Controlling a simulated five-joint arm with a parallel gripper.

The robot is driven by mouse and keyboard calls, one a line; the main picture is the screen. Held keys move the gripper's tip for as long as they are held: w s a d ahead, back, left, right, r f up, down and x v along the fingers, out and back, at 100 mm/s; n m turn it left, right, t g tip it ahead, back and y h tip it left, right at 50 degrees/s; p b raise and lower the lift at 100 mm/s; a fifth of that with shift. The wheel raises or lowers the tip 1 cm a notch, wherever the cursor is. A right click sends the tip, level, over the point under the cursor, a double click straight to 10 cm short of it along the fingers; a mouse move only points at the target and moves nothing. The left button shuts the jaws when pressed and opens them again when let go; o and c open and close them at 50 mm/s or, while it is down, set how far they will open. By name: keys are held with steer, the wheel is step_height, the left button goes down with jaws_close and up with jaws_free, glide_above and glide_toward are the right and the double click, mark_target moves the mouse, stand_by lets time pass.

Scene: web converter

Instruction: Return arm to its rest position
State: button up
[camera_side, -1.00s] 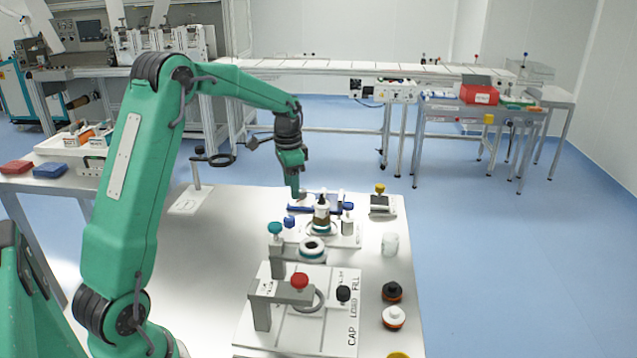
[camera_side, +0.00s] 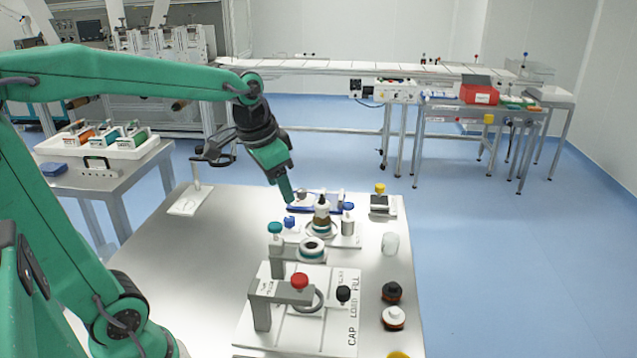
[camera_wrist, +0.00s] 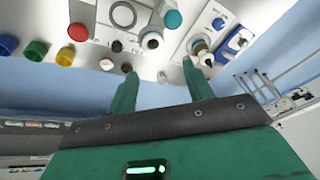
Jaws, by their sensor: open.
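My arm is green with dark joints.
A white fixture plate (camera_side: 290,325) with a red knob (camera_side: 299,281) stands at the front. A clear jar (camera_side: 390,244) and black and white caps sit on the right. A ring stand (camera_side: 197,185) is at the back left. The table's left part is bare.

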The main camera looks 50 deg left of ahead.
steer(key=s+d+t, duration=0.1)
steer(key=s+d, duration=0.2)
steer(key=s, duration=0.2)
steer(key=s+d+f+n+t, duration=0.1)
steer(key=s+d, duration=0.1)
steer(key=s, duration=0.3)
steer(key=shift+s+d+f+h, duration=0.25)
steer(key=shift+s+d+h, duration=0.05)
steer(key=shift+s+d, duration=0.1)
